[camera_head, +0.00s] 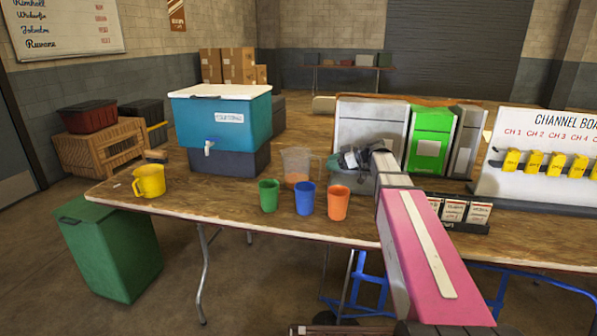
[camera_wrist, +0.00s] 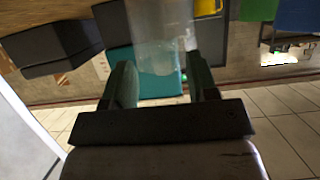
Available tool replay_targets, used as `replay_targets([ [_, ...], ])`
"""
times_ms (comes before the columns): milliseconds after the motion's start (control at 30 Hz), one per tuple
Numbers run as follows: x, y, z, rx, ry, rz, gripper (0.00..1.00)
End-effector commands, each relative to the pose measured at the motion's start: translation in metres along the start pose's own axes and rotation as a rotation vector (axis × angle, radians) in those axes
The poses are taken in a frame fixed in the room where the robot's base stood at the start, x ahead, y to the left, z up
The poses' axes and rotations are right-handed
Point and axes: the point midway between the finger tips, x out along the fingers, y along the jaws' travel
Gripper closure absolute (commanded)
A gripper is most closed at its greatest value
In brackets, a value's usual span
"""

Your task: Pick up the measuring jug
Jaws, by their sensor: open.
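The measuring jug (camera_head: 296,166) is clear and see-through. It stands upright on the wooden table behind the coloured cups, right of the blue cooler. An orange-brown tint shows low in it. In the wrist view the clear jug (camera_wrist: 163,32) appears blurred, ahead of and between my fingers. My gripper (camera_head: 352,158) is just right of the jug in the head view, at about its height. In the wrist view my gripper (camera_wrist: 163,82) has its two fingers spread, with nothing clearly held. I cannot tell whether a finger touches the jug.
Green (camera_head: 268,196), blue (camera_head: 305,198) and orange (camera_head: 338,203) cups stand in front of the jug. A blue cooler (camera_head: 222,130) and a yellow jug (camera_head: 149,181) are to the left. Charger boxes (camera_head: 430,140) stand behind.

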Motion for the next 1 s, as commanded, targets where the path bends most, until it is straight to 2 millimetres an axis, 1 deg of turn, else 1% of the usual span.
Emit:
replay_targets([
  [167,0.014,0.001,-0.001,0.000,0.000,-0.002,0.47],
  [400,0.047,0.002,-0.002,0.000,0.000,-0.002,0.47],
  [500,0.052,0.002,-0.002,0.000,0.000,0.000,0.47],
  [667,0.051,0.002,-0.002,0.000,0.000,0.000,0.47],
  [700,0.051,0.002,-0.002,0.000,0.000,0.000,0.53],
  [767,0.051,0.002,-0.002,0.000,0.000,0.000,0.73],
  [800,0.051,0.002,-0.002,0.000,0.000,0.000,0.86],
  [833,0.051,0.002,-0.002,0.000,0.000,0.000,0.96],
  [867,0.051,0.002,-0.002,0.000,0.000,0.000,1.00],
  [1000,0.051,0.002,-0.003,0.000,0.002,0.000,1.00],
])
